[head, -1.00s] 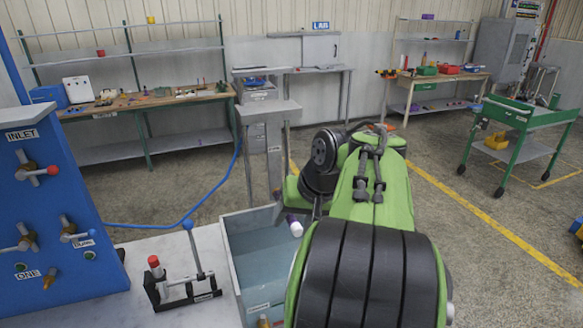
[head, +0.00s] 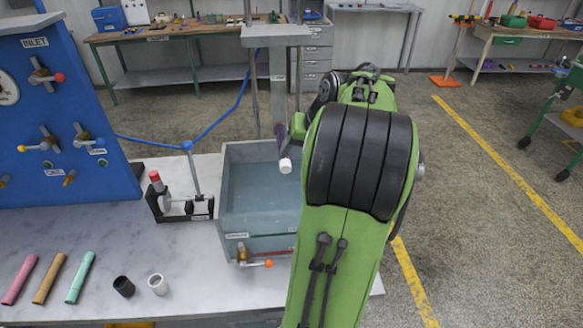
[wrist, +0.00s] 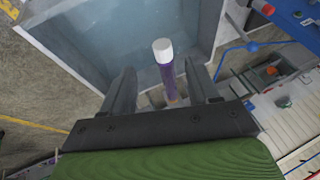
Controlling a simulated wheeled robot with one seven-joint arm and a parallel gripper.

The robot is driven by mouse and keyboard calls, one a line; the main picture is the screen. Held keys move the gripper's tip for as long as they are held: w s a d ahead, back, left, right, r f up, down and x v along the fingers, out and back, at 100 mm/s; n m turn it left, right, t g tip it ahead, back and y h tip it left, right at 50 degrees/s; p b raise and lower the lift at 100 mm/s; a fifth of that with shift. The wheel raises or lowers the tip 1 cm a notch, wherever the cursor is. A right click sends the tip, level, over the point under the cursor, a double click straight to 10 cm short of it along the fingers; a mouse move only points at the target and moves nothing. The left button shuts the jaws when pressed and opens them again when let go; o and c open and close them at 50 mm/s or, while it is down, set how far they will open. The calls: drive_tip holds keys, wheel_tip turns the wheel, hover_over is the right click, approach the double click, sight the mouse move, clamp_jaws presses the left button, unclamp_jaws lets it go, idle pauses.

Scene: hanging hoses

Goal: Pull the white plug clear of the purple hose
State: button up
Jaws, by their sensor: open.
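The white plug (head: 286,165) sits on the lower end of the purple hose (head: 281,140), which hangs over the grey water tank. In the wrist view the white plug (wrist: 162,50) caps the end of the purple hose (wrist: 168,80). My gripper (wrist: 163,75) is open, with one finger on each side of the hose and a gap visible on both sides. The plug lies around and just past the fingertips. The plug and hose look joined. In the head view my arm hides most of the gripper.
The tank (head: 262,152) holds water and stands on a pale bench (head: 120,235). Floor at right is open.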

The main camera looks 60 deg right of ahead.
sight(287, 166)
drive_tip(key=b+x, duration=0.1)
drive_tip(key=x, duration=0.6)
drive_tip(key=shift+w+a, duration=0.1)
drive_tip(key=shift+a, duration=0.05)
clamp_jaws()
drive_tip(key=shift+s+a, duration=0.45)
drive_tip(key=shift+a, duration=0.05)
idle(0.4)
drive_tip(key=shift+s+a+b, duration=0.85)
drive_tip(key=shift+s+a, duration=0.65)
drive_tip(key=shift+a, duration=0.2)
drive_tip(key=shift+s+a+r+p, duration=0.45)
drive_tip(key=shift+a+r+p, duration=0.15)
drive_tip(key=shift+r, duration=0.15)
drive_tip(key=shift+s+a+r+p, duration=0.45)
drive_tip(key=shift+s+a+r, duration=0.1)
drive_tip(key=shift+r, duration=0.15)
